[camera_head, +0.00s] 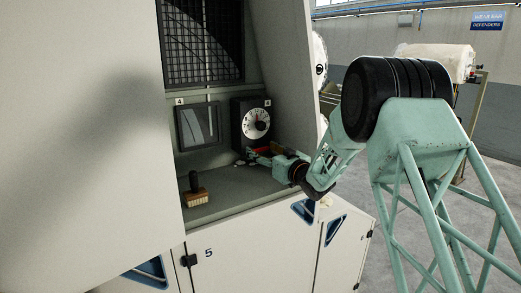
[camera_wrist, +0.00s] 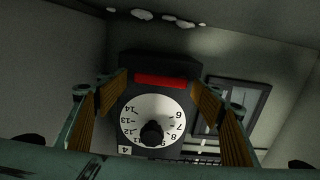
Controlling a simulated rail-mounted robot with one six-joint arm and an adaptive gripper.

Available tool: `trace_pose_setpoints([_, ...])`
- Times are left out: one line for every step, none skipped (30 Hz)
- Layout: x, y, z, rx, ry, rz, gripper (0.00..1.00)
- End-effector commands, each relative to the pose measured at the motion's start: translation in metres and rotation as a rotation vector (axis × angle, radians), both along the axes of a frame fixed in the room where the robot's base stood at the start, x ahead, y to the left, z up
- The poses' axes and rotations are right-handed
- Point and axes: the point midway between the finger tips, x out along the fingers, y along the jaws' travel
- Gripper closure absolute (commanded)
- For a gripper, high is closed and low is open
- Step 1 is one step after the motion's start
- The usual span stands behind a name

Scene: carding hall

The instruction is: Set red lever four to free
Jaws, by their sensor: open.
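The red lever (camera_wrist: 161,81) shows as a short red bar on a black dial box (camera_wrist: 160,62) in the wrist view, which looks upside down. A white dial (camera_wrist: 152,122) with a black centre knob and a small "4" plate sits on the same box. My gripper (camera_wrist: 160,95) is open, one finger on each side of the box, with the red bar between them; I cannot tell whether either finger touches it. In the head view my gripper (camera_head: 258,154) is low in front of the dial box (camera_head: 250,121), and the lever is mostly hidden there. No "free" marking is readable.
A dark framed panel (camera_head: 198,126) is beside the dial box, under a mesh grille (camera_head: 203,40). White fluff (camera_wrist: 142,14) lies near the box. Cabinet walls close in the recess at both sides.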

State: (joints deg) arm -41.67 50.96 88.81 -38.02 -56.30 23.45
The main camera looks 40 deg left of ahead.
Motion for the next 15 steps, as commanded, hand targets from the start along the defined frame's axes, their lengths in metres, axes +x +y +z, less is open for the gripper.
trace_pose_setpoints([0.0009,0.0043,0.001,0.002,-0.002,0.001,0.39])
trace_pose_setpoints([0.0015,0.0061,0.0009,0.001,-0.001,0.001,0.39])
trace_pose_setpoints([0.0021,0.0081,0.0006,0.001,0.0,0.0,0.39])
trace_pose_setpoints([0.0025,0.0094,0.0004,0.0,0.0,0.0,0.39])
trace_pose_setpoints([0.003,0.0105,0.0003,0.0,0.0,0.0,0.39])
trace_pose_setpoints([0.0035,0.0117,0.0003,0.0,0.0,0.0,0.39])
trace_pose_setpoints([0.0038,0.0123,0.0003,0.0,0.0,0.0,0.39])
trace_pose_setpoints([0.0039,0.0128,0.0003,0.0,0.0,0.0,0.39])
trace_pose_setpoints([0.0042,0.0133,0.0004,0.0,0.0,0.0,0.39])
trace_pose_setpoints([0.0042,0.0134,0.0004,0.0,0.0,0.0,0.39])
trace_pose_setpoints([0.0043,0.0135,0.0004,0.0,0.0,0.0,0.39])
trace_pose_setpoints([0.0043,0.0135,0.0004,0.0,0.0,0.0,0.39])
trace_pose_setpoints([0.0044,0.0135,0.0004,0.0,0.0,0.0,0.39])
trace_pose_setpoints([0.0042,0.0134,0.0004,0.0,0.0,0.0,0.39])
trace_pose_setpoints([0.0043,0.0134,0.0005,0.0,0.0,0.0,0.39])
